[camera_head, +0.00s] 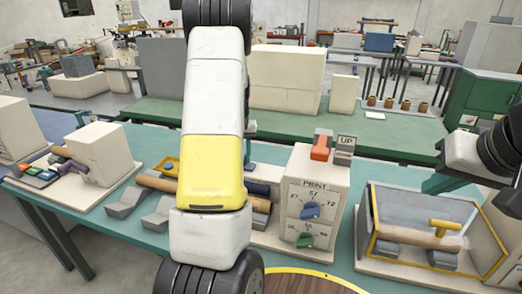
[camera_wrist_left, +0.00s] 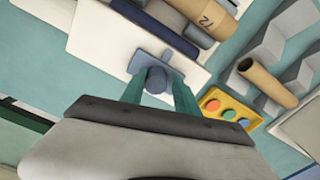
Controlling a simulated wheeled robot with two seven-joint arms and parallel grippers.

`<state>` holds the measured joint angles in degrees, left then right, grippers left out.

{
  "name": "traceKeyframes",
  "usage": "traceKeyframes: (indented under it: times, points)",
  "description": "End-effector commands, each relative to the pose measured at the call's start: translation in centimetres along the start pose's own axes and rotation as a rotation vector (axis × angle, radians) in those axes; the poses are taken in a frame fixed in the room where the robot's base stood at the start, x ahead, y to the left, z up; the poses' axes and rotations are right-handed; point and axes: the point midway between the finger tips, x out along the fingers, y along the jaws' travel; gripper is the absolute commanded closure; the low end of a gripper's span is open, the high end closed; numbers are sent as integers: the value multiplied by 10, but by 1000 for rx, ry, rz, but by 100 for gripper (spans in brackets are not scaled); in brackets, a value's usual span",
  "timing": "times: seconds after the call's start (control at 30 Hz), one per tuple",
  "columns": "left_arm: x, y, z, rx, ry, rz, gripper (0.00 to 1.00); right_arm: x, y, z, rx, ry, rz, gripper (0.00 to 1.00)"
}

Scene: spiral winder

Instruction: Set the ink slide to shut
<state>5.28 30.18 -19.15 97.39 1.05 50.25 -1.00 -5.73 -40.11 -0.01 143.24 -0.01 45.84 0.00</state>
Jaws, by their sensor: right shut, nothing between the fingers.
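A blue-grey slide piece with a round knob (camera_wrist_left: 156,80) sits on a cream surface in the left wrist view. It looks like the ink slide, but no label on it is readable. My left gripper (camera_wrist_left: 160,92) is open, with its two teal fingers apart on either side of the knob; contact cannot be told. In the head view my left arm hides this spot. The cream print unit (camera_head: 314,178) stands right of that arm, with a blue dial and a green dial. My right gripper (camera_head: 436,186) is shut and empty at the right, above the yellow-edged box.
The yellow-edged clear box (camera_head: 375,235) with a yellow handle stands at the right. A tan roll (camera_wrist_left: 268,83) and a yellow button panel (camera_wrist_left: 230,112) lie right of my left gripper.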

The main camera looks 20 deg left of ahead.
Motion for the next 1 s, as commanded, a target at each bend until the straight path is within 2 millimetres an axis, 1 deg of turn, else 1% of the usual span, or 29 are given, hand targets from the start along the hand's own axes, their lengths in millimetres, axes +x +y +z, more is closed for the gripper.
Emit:
traceKeyframes:
  times: [0.3,0.4,0.47,0.7,0.8,0.9,1.0]
  points:
    - [0,2,0,1,-1,2,52,0,0,0,0,0,0,100]
    - [-4,2,0,1,-1,3,52,0,0,0,0,0,0,100]
    - [-10,2,0,2,0,3,52,0,0,0,0,0,0,100]
    - [-50,1,0,1,2,2,52,0,0,0,0,0,0,100]
    - [-64,1,0,0,1,3,52,0,0,0,0,0,0,100]
    - [-74,1,0,0,0,2,52,0,0,0,0,0,0,100]
    - [-78,1,0,0,0,2,52,0,0,0,0,0,0,100]
